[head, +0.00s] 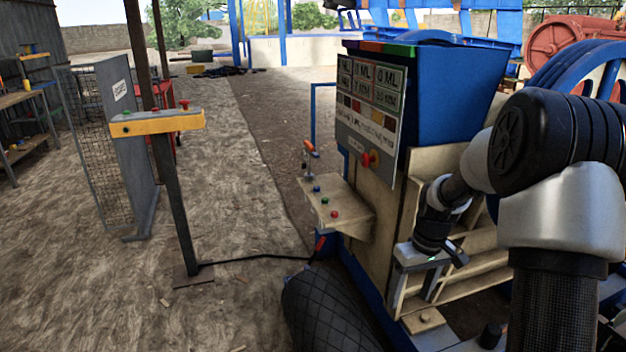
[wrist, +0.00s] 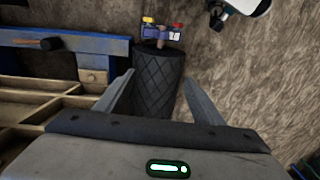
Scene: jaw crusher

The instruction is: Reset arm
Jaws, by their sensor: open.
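My gripper (head: 428,285) hangs at the end of my bent arm at the right of the head view. It is in front of the pale wooden shelves on the side of the crusher. In the wrist view my gripper (wrist: 159,76) shows two grey fingers spread apart, with nothing between them. I cannot tell from the head view whether the fingers touch the shelf edge.
The crusher has a blue hopper (head: 455,95), a label panel (head: 368,110) with a red knob, and a button shelf (head: 335,205). A yellow button box (head: 158,122) tops a post at left, beside a mesh guard (head: 115,140). Dirt ground at left is mostly clear.

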